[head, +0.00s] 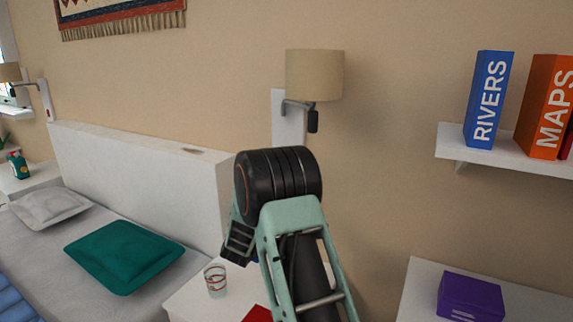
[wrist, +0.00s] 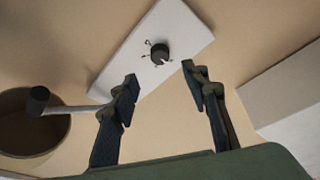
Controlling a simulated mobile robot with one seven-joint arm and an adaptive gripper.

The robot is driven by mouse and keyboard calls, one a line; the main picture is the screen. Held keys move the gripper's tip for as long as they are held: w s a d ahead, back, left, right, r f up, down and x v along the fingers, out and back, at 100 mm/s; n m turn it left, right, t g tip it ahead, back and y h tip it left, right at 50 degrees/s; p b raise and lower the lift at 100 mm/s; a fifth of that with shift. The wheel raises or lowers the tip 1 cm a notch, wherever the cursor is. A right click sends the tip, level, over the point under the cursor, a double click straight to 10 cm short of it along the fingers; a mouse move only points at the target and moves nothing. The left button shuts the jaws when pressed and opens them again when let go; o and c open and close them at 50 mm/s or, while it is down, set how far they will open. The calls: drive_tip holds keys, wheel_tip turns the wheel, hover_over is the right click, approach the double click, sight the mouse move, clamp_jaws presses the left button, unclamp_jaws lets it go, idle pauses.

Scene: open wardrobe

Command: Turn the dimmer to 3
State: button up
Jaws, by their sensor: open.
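The dimmer is a small dark round knob (wrist: 160,52) on a white wall plate (wrist: 185,35) in the wrist view. A pale mark shows on the knob's lower right edge. Small dark marks surround it, too small to read. My gripper (wrist: 160,77) is open, its two dark fingers apart and empty. The fingertips point towards the knob from below, one to each side, with no contact visible. In the head view, the white plate (head: 289,128) is under the wall lamp (head: 315,76). My arm hides its lower part, and the knob and fingertips are not visible there.
The lamp's bracket (wrist: 75,109) and round shade (wrist: 20,135) are left of my fingers in the wrist view. A bedside table (head: 190,300) with a striped glass (head: 215,281) is below my arm. A white shelf (head: 500,155) with books is at right.

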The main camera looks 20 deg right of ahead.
drive_tip(key=x, duration=0.9)
drive_tip(key=shift+w+d+b, duration=0.25)
drive_tip(key=shift+w+b, duration=0.05)
drive_tip(key=shift+r, duration=0.15)
clamp_jaws()
drive_tip(key=shift+b, duration=0.3)
